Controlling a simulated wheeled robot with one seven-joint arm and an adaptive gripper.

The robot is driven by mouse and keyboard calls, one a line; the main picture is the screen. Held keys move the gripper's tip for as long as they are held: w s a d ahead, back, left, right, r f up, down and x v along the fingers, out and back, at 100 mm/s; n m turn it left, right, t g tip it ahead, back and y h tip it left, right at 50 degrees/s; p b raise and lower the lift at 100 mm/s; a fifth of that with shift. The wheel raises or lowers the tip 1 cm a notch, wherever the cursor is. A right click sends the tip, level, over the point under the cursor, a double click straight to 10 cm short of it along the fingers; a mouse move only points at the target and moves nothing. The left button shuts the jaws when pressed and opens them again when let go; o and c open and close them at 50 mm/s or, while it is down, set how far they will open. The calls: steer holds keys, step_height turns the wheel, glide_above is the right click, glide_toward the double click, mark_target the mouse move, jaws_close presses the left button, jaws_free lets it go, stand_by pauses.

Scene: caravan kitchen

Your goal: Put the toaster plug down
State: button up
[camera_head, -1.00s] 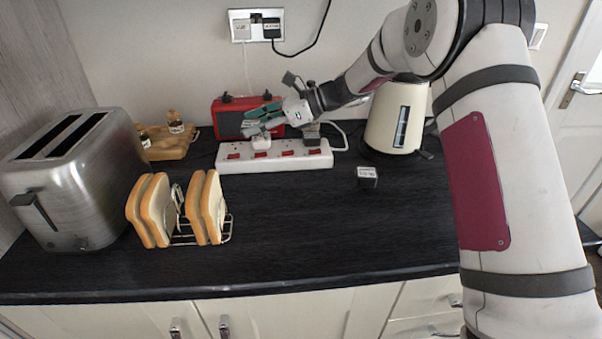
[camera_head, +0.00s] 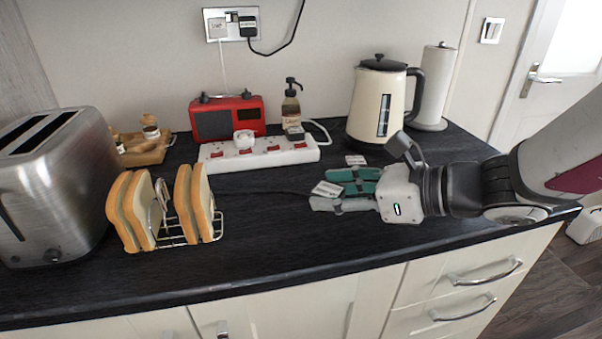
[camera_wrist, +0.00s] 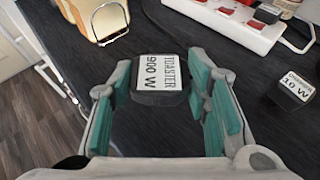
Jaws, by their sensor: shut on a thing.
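The dark toaster plug (camera_wrist: 161,79), with a white label reading "TOASTER 900 W", sits between my fingers in the wrist view. My gripper (camera_wrist: 160,84) is shut on its sides with teal pads. In the head view my gripper (camera_head: 335,190) reaches in from the right, low over the front-middle worktop, with the plug's pale label (camera_head: 327,188) at its fingertips. I cannot tell whether the plug touches the worktop (camera_head: 270,225). A thin dark cord trails left from near it. The steel toaster (camera_head: 62,185) stands at the far left.
A white power strip (camera_head: 215,160) behind holds a white plug (camera_head: 243,139) and a dark plug (camera_head: 295,133). A loose charger plug (camera_wrist: 294,87) lies beside my gripper. A toast rack (camera_head: 178,241) stands left, a kettle (camera_head: 378,105) behind. Worktop between rack and gripper is clear.

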steer(key=shift+s+f, duration=0.1)
steer(key=shift+s, duration=0.15)
glide_above(299, 188)
steer(key=shift+w+f+p, duration=0.1)
steer(key=shift+f+p, duration=0.2)
steer(key=shift+f, duration=0.55)
steer(key=shift+f+b, duration=0.5)
steer(key=shift+f, duration=1.2)
steer(key=shift+f, duration=0.1)
steer(key=o, duration=1.2)
steer(key=shift+f, duration=0.1)
steer(key=shift+c, duration=0.2)
steer(key=shift+r, duration=0.2)
steer(key=p+v, duration=0.2)
steer(key=v, duration=1)
